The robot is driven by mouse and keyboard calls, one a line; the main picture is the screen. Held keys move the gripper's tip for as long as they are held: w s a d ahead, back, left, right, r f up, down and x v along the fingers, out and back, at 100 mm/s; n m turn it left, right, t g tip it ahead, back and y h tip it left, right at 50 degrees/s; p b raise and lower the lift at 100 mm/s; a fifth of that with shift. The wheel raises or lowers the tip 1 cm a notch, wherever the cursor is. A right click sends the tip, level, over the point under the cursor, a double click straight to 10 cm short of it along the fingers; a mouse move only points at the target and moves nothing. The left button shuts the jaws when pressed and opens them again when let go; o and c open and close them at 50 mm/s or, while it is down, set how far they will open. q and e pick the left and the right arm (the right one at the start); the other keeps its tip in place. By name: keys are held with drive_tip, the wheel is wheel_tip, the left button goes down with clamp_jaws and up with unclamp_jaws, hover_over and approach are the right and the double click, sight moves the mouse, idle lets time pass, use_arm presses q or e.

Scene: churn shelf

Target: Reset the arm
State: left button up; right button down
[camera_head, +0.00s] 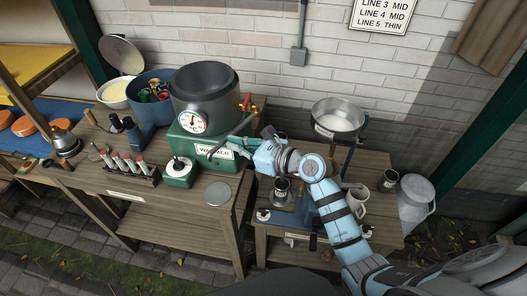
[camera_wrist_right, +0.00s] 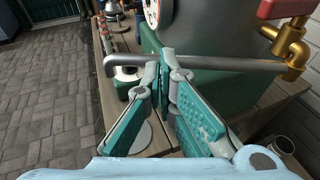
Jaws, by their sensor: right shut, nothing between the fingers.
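My right arm (camera_head: 334,211) reaches in from the lower right in the head view. Its gripper (camera_head: 262,141) is beside the grey pot and the green warmer. In the wrist view the teal fingers of the right gripper (camera_wrist_right: 164,75) are together at their tips, with nothing between them. The tips overlap the grey spout pipe (camera_wrist_right: 220,64) in that view; whether they touch it I cannot tell. My left gripper is not in view.
The grey pot (camera_head: 203,95) stands on the green warmer (camera_head: 190,128), with a brass tap (camera_wrist_right: 291,48) beside it. A round disc (camera_head: 217,193) lies on the wooden bench.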

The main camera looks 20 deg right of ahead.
drive_tip(key=a+v, duration=0.1)
drive_tip(key=v, duration=1.2)
wheel_tip(320, 180, up, 9)
drive_tip(key=s+d+m+t, duration=0.1)
drive_tip(key=m+t, duration=0.6)
drive_tip(key=m, duration=0.2)
drive_tip(key=s+d+f+m+g+h, duration=0.1)
drive_tip(key=s+d+f+m+h, duration=0.1)
drive_tip(key=d+m+h, duration=0.8)
drive_tip(key=s+d+f+m+g+h, duration=0.15)
drive_tip(key=d+f+m+h, duration=0.35)
drive_tip(key=m, duration=0.9)
drive_tip(key=s+f+m+g, duration=0.6)
drive_tip(key=s+f, duration=0.1)
drive_tip(key=f, duration=0.2)
drive_tip(key=s+a+f+m+g+y, duration=0.45)
drive_tip(key=s+a+f+g, duration=0.25)
drive_tip(key=s+a+f, duration=0.45)
drive_tip(key=s+d+f+g, duration=0.1)
drive_tip(key=d+f, duration=0.1)
drive_tip(key=f, duration=0.7)
drive_tip(key=s+d+f, duration=0.2)
drive_tip(key=f, duration=0.8)
drive_tip(key=s+f+g, duration=0.1)
drive_tip(key=s+f, duration=1.2)
drive_tip(key=shift+s+b, duration=0.3)
drive_tip(key=shift+s, duration=0.1)
